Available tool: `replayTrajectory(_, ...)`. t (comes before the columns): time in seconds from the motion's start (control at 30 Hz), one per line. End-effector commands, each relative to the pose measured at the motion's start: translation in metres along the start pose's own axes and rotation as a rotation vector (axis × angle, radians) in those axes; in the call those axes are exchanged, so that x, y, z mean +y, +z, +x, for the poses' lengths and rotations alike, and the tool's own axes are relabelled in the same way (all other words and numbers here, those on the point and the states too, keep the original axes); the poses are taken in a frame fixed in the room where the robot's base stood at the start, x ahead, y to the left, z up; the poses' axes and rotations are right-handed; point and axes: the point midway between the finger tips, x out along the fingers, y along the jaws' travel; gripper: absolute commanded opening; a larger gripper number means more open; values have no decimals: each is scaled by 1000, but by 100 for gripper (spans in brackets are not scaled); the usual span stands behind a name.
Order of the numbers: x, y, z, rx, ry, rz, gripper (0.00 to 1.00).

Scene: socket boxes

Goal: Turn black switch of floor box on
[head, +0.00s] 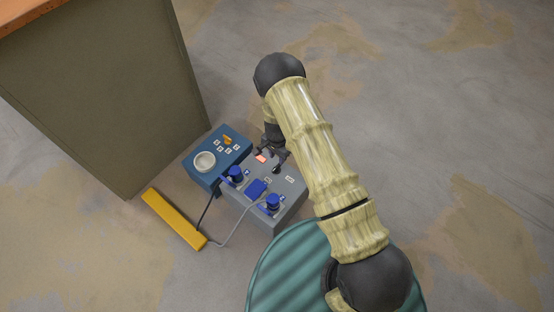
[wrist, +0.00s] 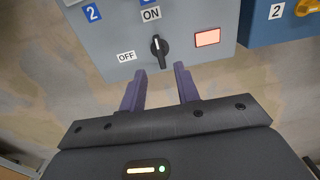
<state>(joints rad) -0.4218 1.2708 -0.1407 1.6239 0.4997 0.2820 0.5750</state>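The grey floor box (head: 286,202) stands on the floor, with a black rotary switch (wrist: 159,49) on its panel. The switch's white mark points up, towards the ON label (wrist: 151,14); the OFF label (wrist: 126,57) is to its left. A pale red lamp (wrist: 207,37) sits right of the switch and looks bright; it also shows in the head view (head: 261,158). My gripper (wrist: 160,68) is open, its two purple fingertips apart, either side of the switch's lower end. I cannot tell if they touch it. In the head view my gripper (head: 277,160) hides the switch.
A blue box (head: 207,148) with a round white socket and a yellow knob adjoins the grey box. Blue plugs (head: 272,203) stand on the grey box. A yellow bar (head: 174,219) with cables lies left. A large cabinet (head: 110,95) stands behind left; a teal round object (head: 285,270) is in front.

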Motion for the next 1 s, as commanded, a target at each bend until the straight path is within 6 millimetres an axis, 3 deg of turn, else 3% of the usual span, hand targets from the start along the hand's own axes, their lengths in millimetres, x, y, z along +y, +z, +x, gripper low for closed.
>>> replayTrajectory(0.1, 0, 0, -30, 1, -1, 0, 32)
replayTrajectory(0.5, 0, 0, -100, 0, 0, 1, 32)
replayTrajectory(1.0, 0, 0, -107, 0, 0, 1, 32)
